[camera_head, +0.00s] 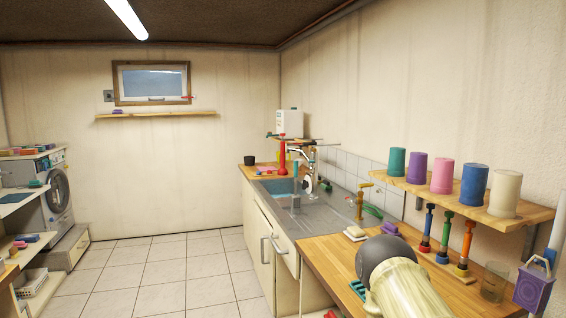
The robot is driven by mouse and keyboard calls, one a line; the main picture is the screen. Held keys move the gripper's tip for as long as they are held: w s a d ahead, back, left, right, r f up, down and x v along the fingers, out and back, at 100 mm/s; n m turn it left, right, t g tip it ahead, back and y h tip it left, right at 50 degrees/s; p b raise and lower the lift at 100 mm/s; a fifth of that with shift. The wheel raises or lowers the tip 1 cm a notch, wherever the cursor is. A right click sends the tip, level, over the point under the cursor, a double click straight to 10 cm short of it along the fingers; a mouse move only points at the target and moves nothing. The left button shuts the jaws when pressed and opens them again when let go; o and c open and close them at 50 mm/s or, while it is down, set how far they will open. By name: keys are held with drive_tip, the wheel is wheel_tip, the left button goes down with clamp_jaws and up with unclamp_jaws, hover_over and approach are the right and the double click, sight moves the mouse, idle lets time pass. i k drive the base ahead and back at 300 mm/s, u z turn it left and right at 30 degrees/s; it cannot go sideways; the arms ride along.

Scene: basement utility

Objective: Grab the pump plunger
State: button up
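Several slim upright tools stand in a row on the wooden counter under the right shelf. A tall red object (283,153) stands at the far end of the sink counter, and a grey-blue upright piece (296,192) stands at the sink. My arm shows at the bottom right; my gripper is not visible.
A wooden shelf (535,215) above the counter holds several coloured cups. A glass (494,282) and a purple lantern-like box (534,286) stand at the right. The tiled floor (150,270) is clear.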

sight(282, 171)
drive_tip(key=u, duration=0.25)
drive_tip(key=i, duration=0.6)
drive_tip(key=u, duration=0.85)
drive_tip(key=i, duration=3.5)
drive_tip(key=z, duration=1.2)
drive_tip(key=i, duration=1.15)
drive_tip(key=z, duration=0.75)
